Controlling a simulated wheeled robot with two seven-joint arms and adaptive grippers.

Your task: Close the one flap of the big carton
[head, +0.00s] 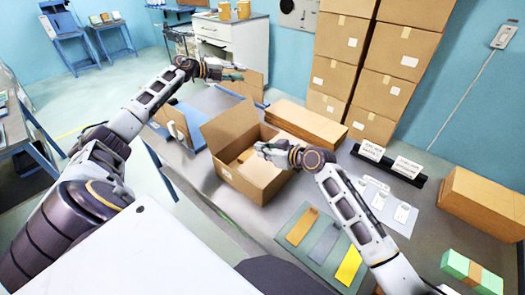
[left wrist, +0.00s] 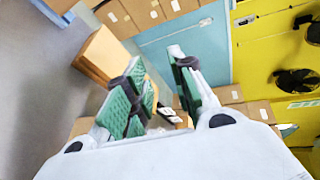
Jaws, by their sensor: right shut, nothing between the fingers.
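The big carton (head: 262,183) stands on the grey table near the middle of the head view, its top open. A cardboard flap (head: 229,122) stands up along its far left side. My right gripper (head: 262,149) is shut and empty, over the right part of the carton's opening; whether it touches the carton is unclear. My left gripper (head: 238,71) is higher and farther back, beyond the carton and apart from it. In the left wrist view its two green-padded fingers (left wrist: 158,62) are apart with nothing held between them.
A long closed box (head: 306,123) lies just behind the carton. Stacked cartons (head: 370,60) stand against the wall. A black label rack (head: 388,163), a swatch board (head: 323,247), a brown box (head: 484,203) and a green-ended block (head: 471,271) are at right. Cardboard panels (head: 181,124) stand left.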

